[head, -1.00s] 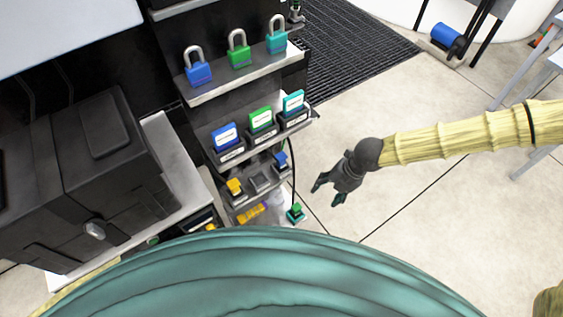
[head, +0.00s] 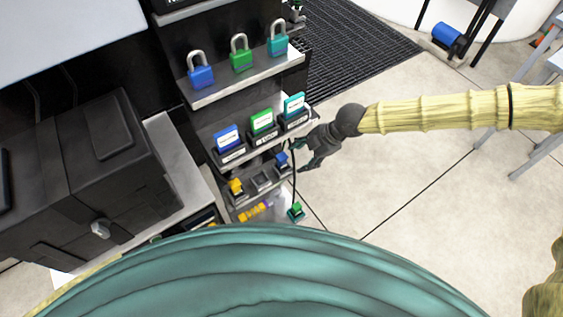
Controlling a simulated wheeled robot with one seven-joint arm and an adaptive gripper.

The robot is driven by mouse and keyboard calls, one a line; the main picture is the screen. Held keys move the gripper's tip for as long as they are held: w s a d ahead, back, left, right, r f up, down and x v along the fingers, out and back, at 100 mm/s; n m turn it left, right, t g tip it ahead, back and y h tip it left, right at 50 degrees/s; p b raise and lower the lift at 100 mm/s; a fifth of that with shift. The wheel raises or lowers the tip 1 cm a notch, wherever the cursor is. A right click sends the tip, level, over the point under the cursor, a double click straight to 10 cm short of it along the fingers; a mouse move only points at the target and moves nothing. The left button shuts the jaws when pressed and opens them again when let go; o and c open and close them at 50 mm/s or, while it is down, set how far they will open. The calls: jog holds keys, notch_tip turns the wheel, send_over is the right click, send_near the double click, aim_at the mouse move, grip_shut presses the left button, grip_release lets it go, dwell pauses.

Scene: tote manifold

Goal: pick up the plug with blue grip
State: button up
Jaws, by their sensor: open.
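The plug with blue grip (head: 281,159) stands in the right socket of the lowest visible shelf, small in the head view. My gripper (head: 302,157) is open and just to the right of this plug, with its fingers pointing left toward it. The jaws look empty. I cannot tell whether a fingertip touches the plug.
A yellow plug (head: 236,187) is in the left socket, and the middle socket (head: 262,180) is empty. A green plug (head: 296,211) hangs on a black cable in front. Cards in holders (head: 262,122) and padlocks (head: 240,54) fill the shelves above.

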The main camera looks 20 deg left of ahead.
aim_at(284, 156)
jog(key=a, duration=0.4)
jog(key=shift+s+a+p, duration=0.2)
jog(key=shift+s+p, duration=0.1)
jog(key=shift+s, duration=0.05)
jog(key=shift+x, duration=1.15)
jog(key=shift+f, duration=0.3)
jog(key=c, duration=1.2)
